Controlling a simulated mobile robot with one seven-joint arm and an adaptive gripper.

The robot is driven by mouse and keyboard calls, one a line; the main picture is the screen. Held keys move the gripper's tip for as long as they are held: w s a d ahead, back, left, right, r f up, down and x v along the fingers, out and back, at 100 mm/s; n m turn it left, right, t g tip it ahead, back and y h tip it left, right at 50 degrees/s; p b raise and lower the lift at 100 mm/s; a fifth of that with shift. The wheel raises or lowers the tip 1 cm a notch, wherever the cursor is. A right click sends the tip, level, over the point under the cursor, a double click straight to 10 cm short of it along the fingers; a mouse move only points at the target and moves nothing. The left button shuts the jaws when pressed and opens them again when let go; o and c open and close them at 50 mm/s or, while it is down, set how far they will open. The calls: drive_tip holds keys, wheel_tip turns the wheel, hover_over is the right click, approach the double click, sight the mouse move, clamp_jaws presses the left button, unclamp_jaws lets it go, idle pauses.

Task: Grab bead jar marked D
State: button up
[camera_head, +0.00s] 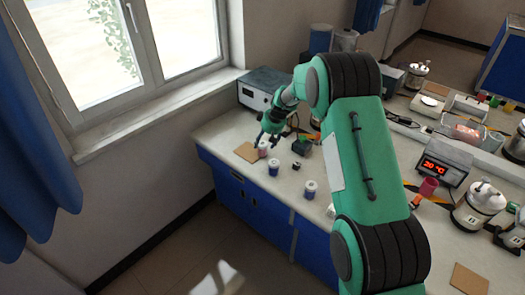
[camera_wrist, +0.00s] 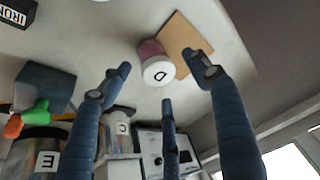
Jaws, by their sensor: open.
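The bead jar marked D (camera_wrist: 157,73) has a white lid with the letter on it and pinkish contents. In the wrist view it stands between the fingertips of my gripper (camera_wrist: 163,78), with visible gaps to them. In the head view the jar (camera_head: 263,151) is near the far end of the bench, beside a brown square pad (camera_head: 245,152). My gripper (camera_head: 269,138) is open just above and around it there. Its fingers partly cover the jar in the head view. I cannot tell whether any finger touches it.
A dark block (camera_head: 302,147) is to the right. A white-fronted device (camera_head: 262,90) stands behind, by the window wall.

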sight(263, 144)
drive_tip(key=shift+f, duration=0.1)
drive_tip(key=shift+d+b+x, duration=0.2)
drive_tip(key=shift+b+x, duration=0.55)
drive_tip(key=shift+x, duration=1.75)
drive_tip(key=c, duration=1.2)
wheel_tip(263, 144, up, 10)
drive_tip(key=shift+f+p, duration=0.1)
drive_tip(key=shift+p, duration=1)
